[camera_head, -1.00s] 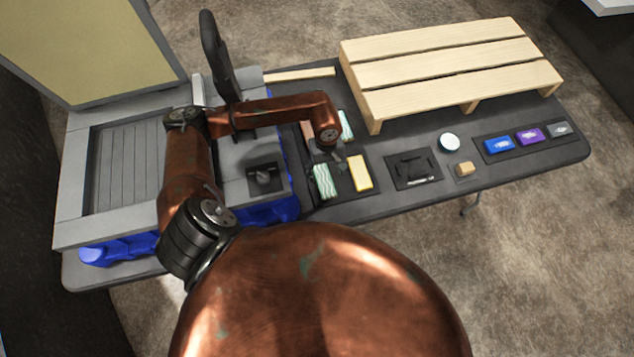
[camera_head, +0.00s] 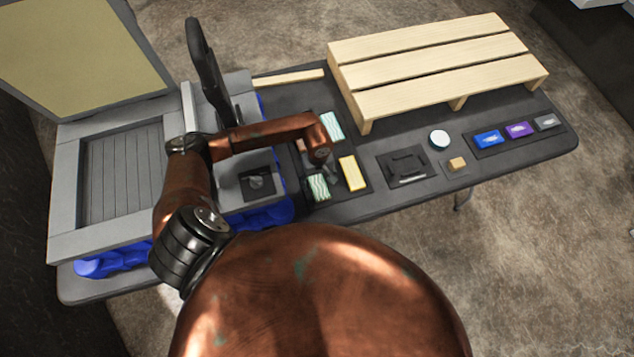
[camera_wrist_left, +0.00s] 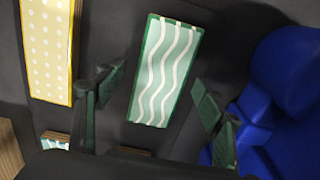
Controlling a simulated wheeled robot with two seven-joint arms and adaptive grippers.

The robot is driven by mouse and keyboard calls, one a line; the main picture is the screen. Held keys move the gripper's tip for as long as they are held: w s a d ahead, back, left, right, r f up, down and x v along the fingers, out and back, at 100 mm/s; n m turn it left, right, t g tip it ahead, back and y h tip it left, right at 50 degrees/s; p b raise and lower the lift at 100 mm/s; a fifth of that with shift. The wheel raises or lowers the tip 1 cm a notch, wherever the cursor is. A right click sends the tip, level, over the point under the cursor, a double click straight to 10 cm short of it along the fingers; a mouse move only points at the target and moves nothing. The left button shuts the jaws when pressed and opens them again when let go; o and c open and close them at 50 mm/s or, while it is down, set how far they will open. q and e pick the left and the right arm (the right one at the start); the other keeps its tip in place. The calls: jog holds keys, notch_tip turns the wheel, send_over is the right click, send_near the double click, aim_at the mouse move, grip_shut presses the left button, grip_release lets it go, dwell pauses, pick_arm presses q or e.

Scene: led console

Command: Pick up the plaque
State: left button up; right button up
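A green plaque with pale wavy stripes (camera_head: 318,187) lies on a dark mat at the front middle of the table. It also shows in the left wrist view (camera_wrist_left: 166,72). My left gripper (camera_head: 325,168) is over the mat at this plaque's far side. In the left wrist view, my left gripper (camera_wrist_left: 157,108) is open, with the plaque in the gap between its two fingers and no finger visibly on it. A yellow dotted plaque (camera_head: 352,173) lies to its right. A second wavy-striped plaque (camera_head: 332,126) lies behind. My right gripper is out of view.
A grey framed console (camera_head: 75,190) on blue supports stands at the left. A wooden pallet (camera_head: 430,62) stands at the back right. A black holder (camera_head: 402,167), a white disc (camera_head: 438,139) and small blue (camera_head: 487,140), purple and grey boxes lie to the right.

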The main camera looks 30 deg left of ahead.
pick_arm(q)
jog(key=c, duration=1.3)
jog(key=shift+r, duration=0.1)
